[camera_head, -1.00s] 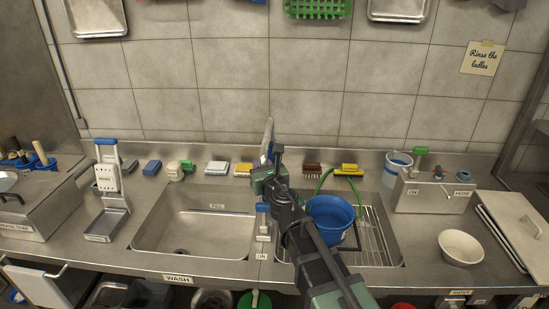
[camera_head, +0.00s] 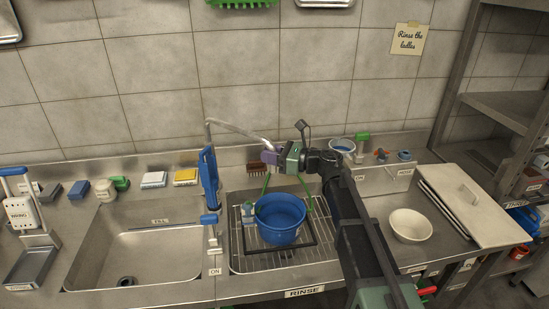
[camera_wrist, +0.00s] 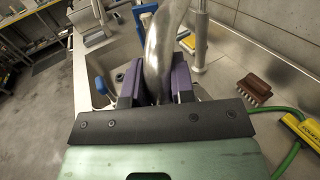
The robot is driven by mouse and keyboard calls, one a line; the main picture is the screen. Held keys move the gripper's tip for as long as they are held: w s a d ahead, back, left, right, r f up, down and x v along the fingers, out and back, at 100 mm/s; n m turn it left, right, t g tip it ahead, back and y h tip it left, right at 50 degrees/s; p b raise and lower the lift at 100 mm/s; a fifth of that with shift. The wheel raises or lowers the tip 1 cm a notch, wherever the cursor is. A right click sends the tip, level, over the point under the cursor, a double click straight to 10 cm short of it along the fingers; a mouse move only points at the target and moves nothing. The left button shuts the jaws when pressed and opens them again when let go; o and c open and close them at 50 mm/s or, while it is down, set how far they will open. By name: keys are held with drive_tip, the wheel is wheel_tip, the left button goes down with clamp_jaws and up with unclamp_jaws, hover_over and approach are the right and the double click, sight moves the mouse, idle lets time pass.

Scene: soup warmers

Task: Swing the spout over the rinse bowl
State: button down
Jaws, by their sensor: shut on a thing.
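The silver spout (camera_head: 235,129) rises from the blue faucet column (camera_head: 208,172) between the two sink bowls and reaches to the right. My gripper (camera_head: 270,155) is shut on the spout near its outer end. In the wrist view the spout (camera_wrist: 160,55) passes between the purple fingers of my gripper (camera_wrist: 155,85). The right sink bowl (camera_head: 238,267), labelled RINSE, holds a wire rack with a blue tub (camera_head: 281,222). The spout's outer part appears above the back of this bowl; its tip is hidden by my gripper.
The left sink bowl (camera_head: 150,250) is empty. Brushes and sponges line the back ledge, with a brown brush (camera_wrist: 254,88) and green hose (camera_wrist: 288,158) near my gripper.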

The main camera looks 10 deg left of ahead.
drive_tip(key=shift+w+d, duration=0.2)
drive_tip(key=shift+w, duration=0.35)
drive_tip(key=c, duration=1)
unclamp_jaws()
drive_tip(key=shift+o, duration=0.2)
drive_tip(key=s+d, duration=0.1)
drive_tip(key=d, duration=0.9)
drive_tip(key=shift+s+d, duration=0.2)
drive_tip(key=shift+d, duration=0.15)
